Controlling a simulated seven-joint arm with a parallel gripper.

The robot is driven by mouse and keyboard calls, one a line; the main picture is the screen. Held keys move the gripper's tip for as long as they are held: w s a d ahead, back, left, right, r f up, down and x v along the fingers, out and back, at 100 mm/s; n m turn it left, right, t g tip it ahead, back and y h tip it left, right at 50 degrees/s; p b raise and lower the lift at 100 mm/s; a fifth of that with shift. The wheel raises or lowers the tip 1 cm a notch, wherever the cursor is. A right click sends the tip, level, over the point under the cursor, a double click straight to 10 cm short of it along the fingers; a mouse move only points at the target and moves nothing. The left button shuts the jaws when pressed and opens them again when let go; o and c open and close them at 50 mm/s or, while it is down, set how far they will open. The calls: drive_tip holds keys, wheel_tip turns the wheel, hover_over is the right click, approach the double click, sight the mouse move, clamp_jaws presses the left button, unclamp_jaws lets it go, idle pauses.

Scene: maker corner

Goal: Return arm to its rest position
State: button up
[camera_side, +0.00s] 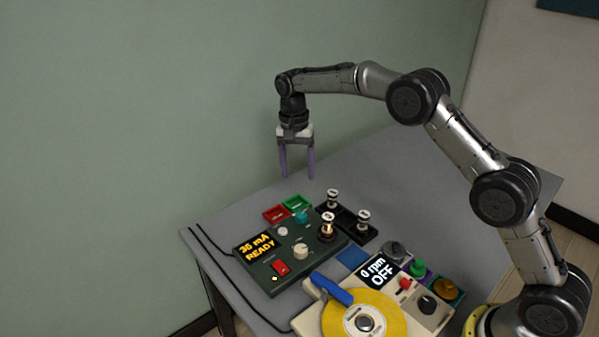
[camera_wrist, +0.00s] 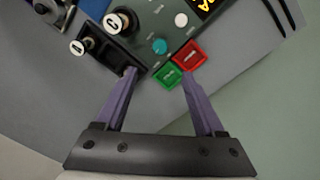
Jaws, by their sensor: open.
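My gripper (camera_side: 297,176) is open and empty, pointing down above the far part of the grey table (camera_side: 420,180). In the wrist view my gripper (camera_wrist: 158,80) shows two purple fingers spread apart, with nothing between them but the view of the table items below. My arm reaches out from its base at the lower right and bends down at the wrist. The fingertips look clear of the trays and the panel in the side view.
A dark green panel (camera_side: 262,272) reads "36 mA READY". A device with a yellow disc (camera_side: 385,318) reads "0 rpm OFF". The table's right side is clear.

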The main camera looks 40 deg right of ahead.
drive_tip(key=s+d+r+t, duration=0.15)
drive_tip(key=s+r, duration=0.35)
drive_tip(key=r, duration=0.5)
drive_tip(key=s+r+t, duration=0.2)
drive_tip(key=s+r, duration=0.4)
drive_tip(key=r, duration=0.5)
drive_tip(key=s+r+n+t, duration=0.2)
drive_tip(key=s+r+n, duration=0.15)
drive_tip(key=s, duration=0.95)
drive_tip(key=s+f+n, duration=0.7)
drive_tip(key=s+f, duration=0.5)
drive_tip(key=s, duration=0.4)
drive_tip(key=shift+s+d, duration=0.25)
drive_tip(key=shift+d, duration=0.15)
